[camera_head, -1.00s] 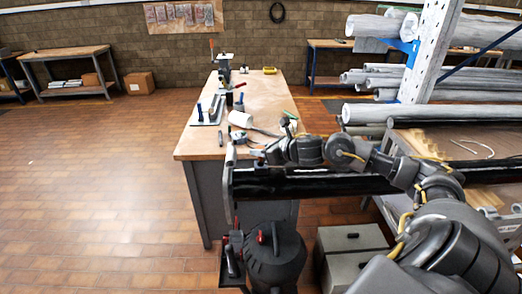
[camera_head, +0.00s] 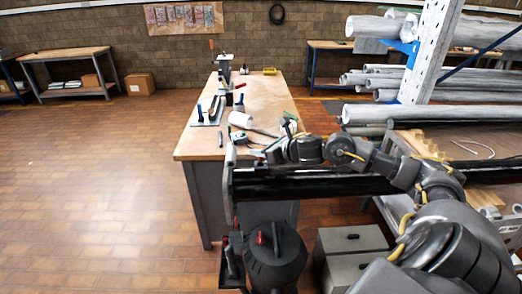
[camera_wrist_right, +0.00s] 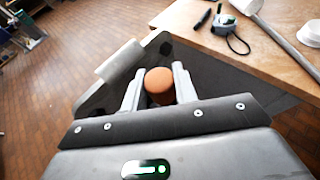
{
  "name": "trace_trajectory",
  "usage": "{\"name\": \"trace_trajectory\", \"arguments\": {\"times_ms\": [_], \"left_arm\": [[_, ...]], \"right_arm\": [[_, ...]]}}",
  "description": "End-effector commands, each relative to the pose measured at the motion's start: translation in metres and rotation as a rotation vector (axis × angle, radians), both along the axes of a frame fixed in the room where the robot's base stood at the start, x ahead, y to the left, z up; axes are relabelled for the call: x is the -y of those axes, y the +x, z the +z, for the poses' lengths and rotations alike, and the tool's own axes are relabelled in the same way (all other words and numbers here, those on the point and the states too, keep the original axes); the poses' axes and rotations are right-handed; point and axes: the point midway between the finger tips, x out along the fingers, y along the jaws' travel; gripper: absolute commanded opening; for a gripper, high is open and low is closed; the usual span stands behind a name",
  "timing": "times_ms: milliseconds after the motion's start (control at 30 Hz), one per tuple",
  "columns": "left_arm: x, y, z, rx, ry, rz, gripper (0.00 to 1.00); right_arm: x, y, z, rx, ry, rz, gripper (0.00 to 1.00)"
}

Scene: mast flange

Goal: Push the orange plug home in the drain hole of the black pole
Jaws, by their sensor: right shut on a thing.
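The orange plug (camera_wrist_right: 158,82) shows in the right wrist view as a round orange-brown end between the two grey fingers of my right gripper (camera_wrist_right: 157,90). The gripper is shut on it. The drain hole is hidden, and I cannot tell how deep the plug sits. In the head view the black pole (camera_head: 320,183) lies level, with the flange at its left end. My right gripper (camera_head: 256,153) is over that end, and the plug is too small to make out there. My left gripper is out of view.
A long workbench (camera_head: 262,95) behind the flange holds a white-headed mallet (camera_head: 240,119), a tape measure (camera_wrist_right: 223,22) and other tools. A rack with grey rolls (camera_head: 410,114) stands at right. Grey boxes (camera_head: 350,240) stand below the pole. Floor at left is clear.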

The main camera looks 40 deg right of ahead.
Motion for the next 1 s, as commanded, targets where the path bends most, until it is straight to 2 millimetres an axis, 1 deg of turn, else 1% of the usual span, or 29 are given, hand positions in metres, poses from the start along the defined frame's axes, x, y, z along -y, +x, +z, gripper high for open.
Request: {"name": "trace_trajectory", "arguments": {"times_ms": [333, 800, 1000], "left_arm": [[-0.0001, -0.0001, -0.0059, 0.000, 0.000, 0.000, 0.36], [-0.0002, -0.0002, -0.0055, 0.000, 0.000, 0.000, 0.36], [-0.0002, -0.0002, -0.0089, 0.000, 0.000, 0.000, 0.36]], "right_arm": [[0.0002, 0.0001, -0.0008, 0.000, -0.002, 0.001, 0.07], [0.0002, 0.0000, 0.0000, 0.000, 0.000, 0.000, 0.07], [0.0002, 0.0001, -0.0010, 0.000, -0.001, 0.000, 0.07]]}}
